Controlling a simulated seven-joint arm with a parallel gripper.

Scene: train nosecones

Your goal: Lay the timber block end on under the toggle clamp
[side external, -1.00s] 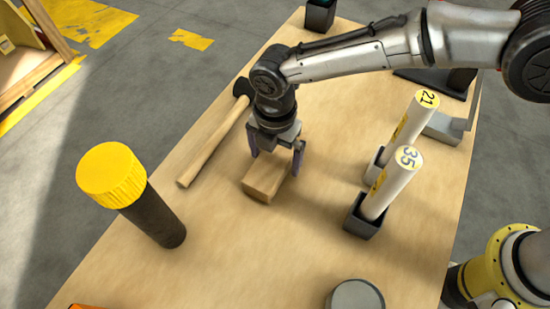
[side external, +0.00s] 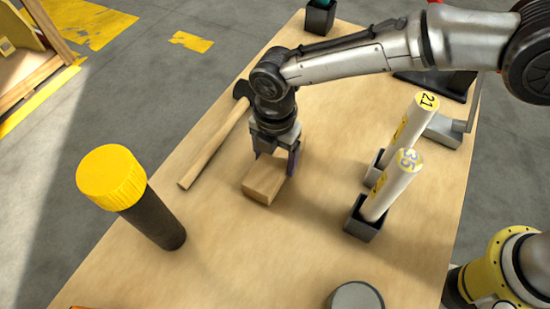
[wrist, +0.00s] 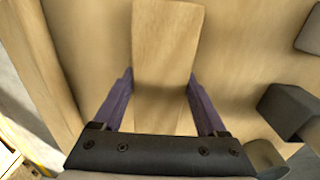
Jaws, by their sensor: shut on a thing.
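The timber block (side external: 264,184), a pale wooden cuboid, lies flat on the wooden table top. My gripper (side external: 276,163) is shut on it from above, with one purple finger on each side. In the wrist view the block (wrist: 166,45) runs lengthwise between the two fingers (wrist: 160,90), and its near end is partly hidden behind the gripper body. A dark fixture (side external: 440,84) stands at the far right of the table, partly behind my arm; I cannot tell if it is the toggle clamp.
A hammer (side external: 213,146) lies left of my gripper. A dark cylinder with a yellow cap (side external: 112,176) stands at the front left.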

